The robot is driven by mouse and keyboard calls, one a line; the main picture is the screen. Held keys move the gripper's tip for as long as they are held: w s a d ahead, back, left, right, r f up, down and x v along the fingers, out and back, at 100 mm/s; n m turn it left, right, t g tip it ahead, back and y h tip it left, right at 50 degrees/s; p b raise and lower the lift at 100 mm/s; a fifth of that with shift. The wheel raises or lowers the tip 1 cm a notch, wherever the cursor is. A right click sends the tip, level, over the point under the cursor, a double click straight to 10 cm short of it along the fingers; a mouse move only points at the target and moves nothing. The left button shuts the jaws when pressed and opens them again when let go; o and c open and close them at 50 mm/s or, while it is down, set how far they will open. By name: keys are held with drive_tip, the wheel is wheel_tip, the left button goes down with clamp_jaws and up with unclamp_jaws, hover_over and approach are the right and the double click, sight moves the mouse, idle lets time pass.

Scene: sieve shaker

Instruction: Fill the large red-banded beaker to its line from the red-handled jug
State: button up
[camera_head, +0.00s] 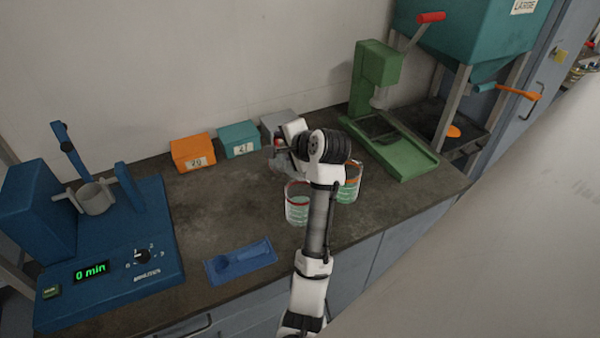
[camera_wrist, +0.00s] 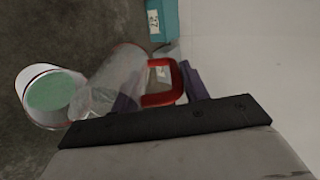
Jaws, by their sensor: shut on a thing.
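The red-banded beaker (camera_head: 297,207) stands upright on the bench, left of my forearm. In the wrist view the beaker (camera_wrist: 40,112) shows its red rim and a pale green surface inside; its fill line cannot be read. My gripper (camera_wrist: 162,92) is shut on the red handle (camera_wrist: 160,99) of the clear jug (camera_wrist: 112,72). The jug is held above the bench behind the beaker and appears tilted, its mouth end towards the beaker. In the head view my wrist hides much of the jug (camera_head: 281,164).
An orange-banded beaker (camera_head: 351,186) stands just right of my forearm. Orange (camera_head: 193,153), teal (camera_head: 239,139) and grey (camera_head: 280,123) boxes line the wall. A blue shaker (camera_head: 105,250) is left, a green press (camera_head: 395,150) right, a blue tray (camera_head: 240,262) in front.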

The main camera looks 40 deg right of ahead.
drive_tip(key=shift+s+r+t+b, duration=0.35)
drive_tip(key=shift+t+b, duration=0.25)
drive_tip(key=shift+b, duration=0.3)
idle(2.4)
